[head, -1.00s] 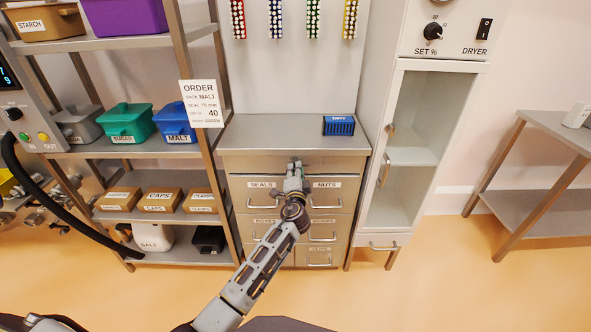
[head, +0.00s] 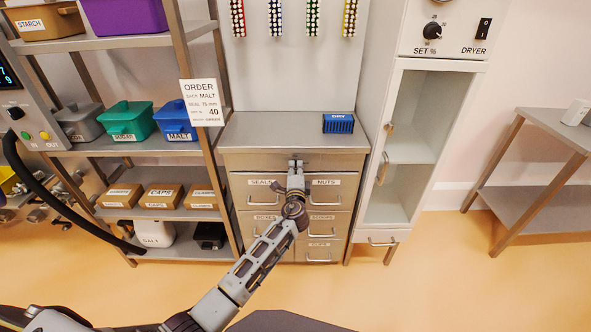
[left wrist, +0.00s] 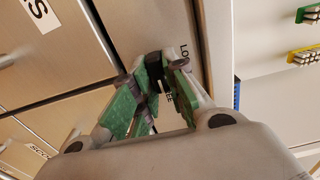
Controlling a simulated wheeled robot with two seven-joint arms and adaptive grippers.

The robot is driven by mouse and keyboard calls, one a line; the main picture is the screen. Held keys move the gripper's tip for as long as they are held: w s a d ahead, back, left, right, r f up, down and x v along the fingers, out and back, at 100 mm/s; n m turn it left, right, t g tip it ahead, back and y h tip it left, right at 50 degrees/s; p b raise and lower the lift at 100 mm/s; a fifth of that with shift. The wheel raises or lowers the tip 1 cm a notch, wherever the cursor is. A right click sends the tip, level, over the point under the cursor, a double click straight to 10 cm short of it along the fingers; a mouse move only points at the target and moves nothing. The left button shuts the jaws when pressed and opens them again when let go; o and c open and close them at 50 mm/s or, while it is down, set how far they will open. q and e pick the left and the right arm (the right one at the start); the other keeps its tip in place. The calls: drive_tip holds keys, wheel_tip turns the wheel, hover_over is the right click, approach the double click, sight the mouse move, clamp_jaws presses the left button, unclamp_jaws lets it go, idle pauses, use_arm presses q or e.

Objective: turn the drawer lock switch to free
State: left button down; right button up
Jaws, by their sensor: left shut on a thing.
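The drawer cabinet (head: 262,161) stands below the steel worktop, with labelled drawers such as SEALS and NUTS. My left gripper (head: 296,168) is at the upper middle of the cabinet front, above those drawers. In the left wrist view, the green-padded fingers of the left gripper (left wrist: 150,90) are closed around the small dark lock switch (left wrist: 155,92). Lettering starting with "LO" shows beside it, and other lettering is partly covered by a finger. The switch's exact angle is mostly hidden by the fingers. My right gripper is not in view.
A blue box (head: 338,123) sits on the worktop (head: 260,130) above. A shelf rack with bins (head: 124,120) stands left. The dryer cabinet (head: 400,150) with its handle stands close on the right. The floor in front is clear.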

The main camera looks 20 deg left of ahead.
use_arm(q)
drive_tip(key=shift+f, duration=0.1)
drive_tip(key=c, duration=1.5)
unclamp_jaws()
drive_tip(key=shift+d, duration=0.1)
drive_tip(key=shift+o, duration=0.3)
drive_tip(key=v, duration=1.2)
